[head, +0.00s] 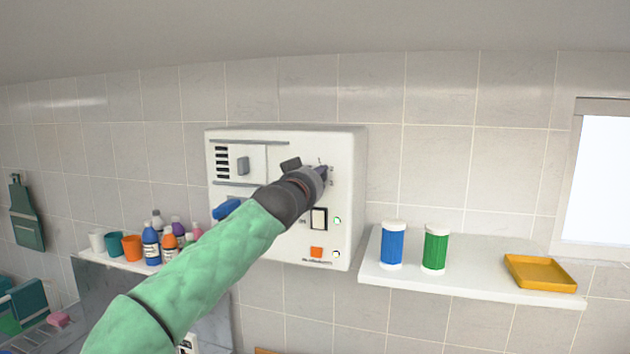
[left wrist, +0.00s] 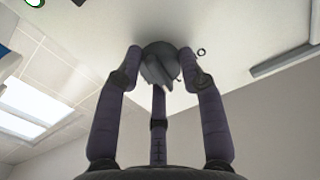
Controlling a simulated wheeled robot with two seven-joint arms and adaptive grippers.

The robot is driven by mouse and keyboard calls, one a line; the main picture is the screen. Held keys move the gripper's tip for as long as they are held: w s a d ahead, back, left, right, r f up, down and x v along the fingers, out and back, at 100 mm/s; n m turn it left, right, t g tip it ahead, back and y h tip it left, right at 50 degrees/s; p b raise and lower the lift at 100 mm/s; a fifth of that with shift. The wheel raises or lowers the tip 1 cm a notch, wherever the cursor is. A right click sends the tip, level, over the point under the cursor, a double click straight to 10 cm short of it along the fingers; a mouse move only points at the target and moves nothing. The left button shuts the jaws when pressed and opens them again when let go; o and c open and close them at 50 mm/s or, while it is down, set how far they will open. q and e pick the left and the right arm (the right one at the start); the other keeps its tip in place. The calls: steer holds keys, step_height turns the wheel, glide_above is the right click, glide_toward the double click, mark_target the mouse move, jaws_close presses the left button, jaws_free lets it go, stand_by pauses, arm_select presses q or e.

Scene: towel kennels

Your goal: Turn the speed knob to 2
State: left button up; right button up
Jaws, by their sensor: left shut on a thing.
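The white control panel (head: 350,150) hangs on the tiled wall. My left gripper (head: 318,174) reaches its upper right part and hides the speed knob in the head view. Small marks show just right of the fingers, too small to read surely. In the left wrist view the round dark grey knob (left wrist: 160,66), with a raised ridge, sits between the fingers of my left gripper (left wrist: 163,58). The gripper is shut on the knob. The ridge lies at a slant in that view; which number it points to cannot be told. My right gripper is not in view.
A right shelf (head: 480,288) holds a blue jar, a green jar and a yellow tray. Bottles and cups stand on the left shelf.

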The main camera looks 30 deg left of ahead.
arm_select(q)
steer(key=m, duration=1)
steer(key=shift+s+r, duration=0.15)
steer(key=shift+r, duration=0.2)
stand_by(0.3)
steer(key=o, duration=1.2)
steer(key=shift+c, duration=0.2)
steer(key=shift+w+d+f, duration=0.1)
steer(key=shift+w+f, duration=0.05)
steer(key=shift+w, duration=0.05)
steer(key=shift+s+f, duration=0.1)
steer(key=shift+s, duration=0.05)
steer(key=v, duration=1.1)
steer(key=shift+s, duration=0.35)
